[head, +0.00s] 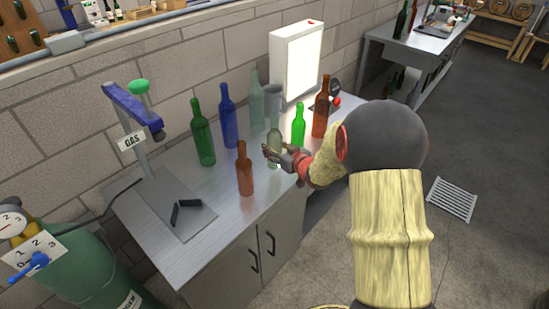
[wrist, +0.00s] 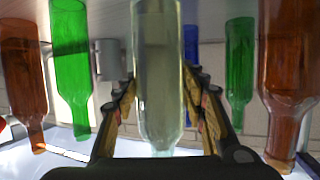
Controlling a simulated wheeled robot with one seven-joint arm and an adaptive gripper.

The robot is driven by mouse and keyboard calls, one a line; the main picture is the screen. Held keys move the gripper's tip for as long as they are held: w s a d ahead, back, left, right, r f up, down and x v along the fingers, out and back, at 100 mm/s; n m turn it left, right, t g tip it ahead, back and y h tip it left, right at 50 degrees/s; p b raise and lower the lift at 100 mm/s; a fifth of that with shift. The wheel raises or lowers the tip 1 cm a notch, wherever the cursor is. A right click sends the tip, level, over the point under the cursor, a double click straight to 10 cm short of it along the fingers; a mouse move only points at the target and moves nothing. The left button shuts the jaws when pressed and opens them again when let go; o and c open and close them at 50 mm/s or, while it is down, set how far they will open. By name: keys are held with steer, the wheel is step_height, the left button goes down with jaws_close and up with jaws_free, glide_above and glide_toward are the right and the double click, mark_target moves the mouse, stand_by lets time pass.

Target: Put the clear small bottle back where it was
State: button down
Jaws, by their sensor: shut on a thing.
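The clear small bottle (head: 275,138) is upright in my gripper (head: 276,156) over the middle of the metal bench. My gripper is shut on it. In the wrist view the picture is upside down; the clear small bottle (wrist: 158,60) stands between the two fingers of my gripper (wrist: 163,95), its base cut off by the frame edge. I cannot tell whether its base touches the bench. A taller clear bottle (head: 257,105) stands behind it, near the wall.
Around it stand a small green bottle (head: 298,127), a tall brown bottle (head: 321,108), a small brown bottle (head: 244,172), a blue bottle (head: 228,118) and a tall green bottle (head: 203,138). A light box (head: 297,62) stands at the back. A gas stand (head: 150,150) is left.

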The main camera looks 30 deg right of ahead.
steer(key=shift+w+d+f, duration=0.1)
steer(key=shift+w+f, duration=0.15)
steer(key=shift+w, duration=0.05)
steer(key=shift+w+f+b, duration=0.2)
steer(key=shift+f+b, duration=0.95)
steer(key=shift+f, duration=0.5)
steer(key=shift+f, duration=0.15)
steer(key=c, duration=1.1)
jaws_free()
steer(key=shift+s+f, duration=0.1)
steer(key=shift+o, duration=0.2)
